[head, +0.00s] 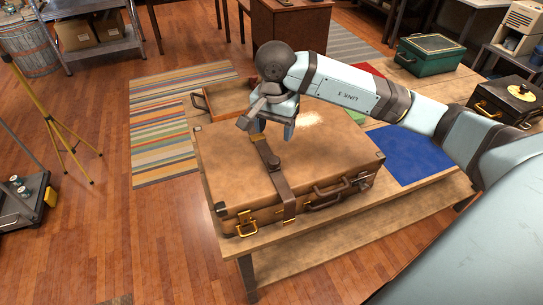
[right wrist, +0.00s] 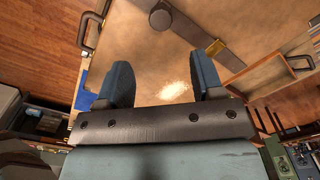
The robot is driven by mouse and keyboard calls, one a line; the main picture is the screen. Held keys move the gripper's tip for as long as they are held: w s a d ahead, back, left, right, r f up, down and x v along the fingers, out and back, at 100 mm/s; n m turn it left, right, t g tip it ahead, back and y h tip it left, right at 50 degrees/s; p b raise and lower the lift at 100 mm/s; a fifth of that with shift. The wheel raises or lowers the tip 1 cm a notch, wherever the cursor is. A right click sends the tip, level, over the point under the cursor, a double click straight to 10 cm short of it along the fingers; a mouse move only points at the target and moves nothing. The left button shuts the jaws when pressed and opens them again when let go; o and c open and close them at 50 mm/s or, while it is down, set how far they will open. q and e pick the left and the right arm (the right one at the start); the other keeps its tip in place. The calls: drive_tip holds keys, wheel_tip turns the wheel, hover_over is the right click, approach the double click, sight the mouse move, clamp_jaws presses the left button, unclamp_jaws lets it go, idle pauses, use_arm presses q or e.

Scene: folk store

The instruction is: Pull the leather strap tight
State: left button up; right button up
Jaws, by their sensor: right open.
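The brown suitcase (head: 325,160) lies shut and flat on a wooden table. A dark leather strap (head: 281,183) runs across its lid toward the left and down over the front side, with a dark fitting partway along. The strap also shows in the right wrist view (right wrist: 188,27), beyond the fingertips. My right gripper (head: 282,132) is over the back part of the lid, beside the strap's far end. In the right wrist view its blue fingers (right wrist: 162,72) are apart with nothing between them. Whether they touch the lid, I cannot tell. My left gripper is not in view.
An open wooden tray (head: 229,99) sits behind the suitcase. A blue mat (head: 411,153) lies to its right. A green case (head: 430,54) and a dark case (head: 505,101) stand farther right. A striped rug (head: 160,128) lies on the floor at left.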

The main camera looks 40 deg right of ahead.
sight(274, 160)
wheel_tip(274, 160, down, 10)
drive_tip(key=shift+f+p, duration=0.2)
drive_tip(key=shift+p, duration=0.4)
clamp_jaws()
drive_tip(key=w+b, duration=0.1)
drive_tip(key=w, duration=0.1)
drive_tip(key=w+b, duration=0.1)
drive_tip(key=shift+w+d+b, duration=0.35)
drive_tip(key=shift+w+d, duration=0.05)
drive_tip(key=shift+r, duration=0.15)
drive_tip(key=shift+c, duration=1.6)
unclamp_jaws()
drive_tip(key=o, duration=0.3)
drive_tip(key=shift+w, duration=0.1)
